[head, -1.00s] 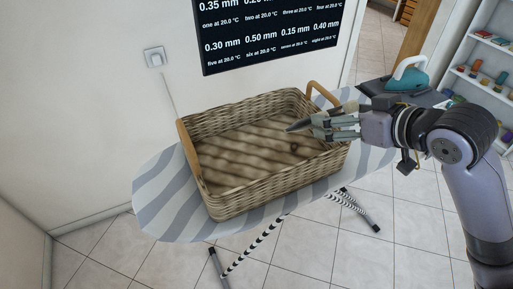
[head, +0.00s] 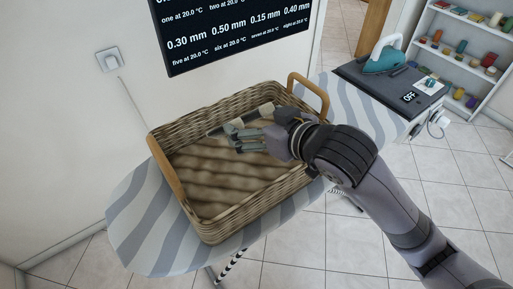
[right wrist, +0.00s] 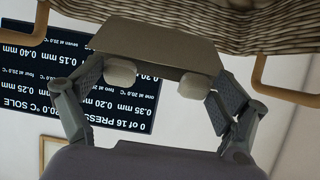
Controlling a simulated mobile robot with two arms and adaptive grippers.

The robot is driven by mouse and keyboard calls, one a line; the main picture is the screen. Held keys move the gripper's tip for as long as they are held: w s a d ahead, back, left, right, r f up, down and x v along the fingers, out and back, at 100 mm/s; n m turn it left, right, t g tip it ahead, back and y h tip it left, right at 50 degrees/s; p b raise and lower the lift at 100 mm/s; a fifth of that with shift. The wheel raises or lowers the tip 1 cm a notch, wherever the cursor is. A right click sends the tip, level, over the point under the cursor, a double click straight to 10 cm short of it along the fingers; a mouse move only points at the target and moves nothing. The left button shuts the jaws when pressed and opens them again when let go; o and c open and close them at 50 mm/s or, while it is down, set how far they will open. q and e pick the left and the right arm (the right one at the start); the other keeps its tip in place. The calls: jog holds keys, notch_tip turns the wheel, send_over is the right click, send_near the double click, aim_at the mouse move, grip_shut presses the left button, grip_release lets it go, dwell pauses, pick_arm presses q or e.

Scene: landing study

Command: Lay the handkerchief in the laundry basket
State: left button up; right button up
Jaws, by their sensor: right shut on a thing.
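The wicker laundry basket (head: 222,217) stands on the striped ironing board, with a wooden handle at each end. My right gripper (head: 243,139) reaches in from the right, over the inside of the basket near its back wall. It is shut on the handkerchief, a flat grey-brown piece (right wrist: 150,45) that spans between the fingers in the right wrist view. In the head view only a narrow strip of the handkerchief (head: 257,113) shows beside the fingers. I cannot tell whether it touches the basket. My left gripper is not in view.
The ironing board (head: 140,225) bears the basket. A teal iron (head: 385,58) rests at its far right end, beside a shelf with colored spools (head: 462,47). A dark wall screen (head: 240,35) hangs behind. The basket floor (head: 215,180) looks clear.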

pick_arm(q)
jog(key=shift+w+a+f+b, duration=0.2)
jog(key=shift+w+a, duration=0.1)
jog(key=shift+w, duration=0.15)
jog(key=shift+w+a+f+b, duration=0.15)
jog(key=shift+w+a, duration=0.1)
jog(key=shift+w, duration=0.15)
pick_arm(e)
notch_tip(320, 180, down, 8)
jog(key=shift+r, duration=0.2)
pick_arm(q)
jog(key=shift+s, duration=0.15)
pick_arm(e)
jog(key=shift+f, duration=0.6)
jog(key=o, duration=0.9)
jog(key=shift+o, duration=0.2)
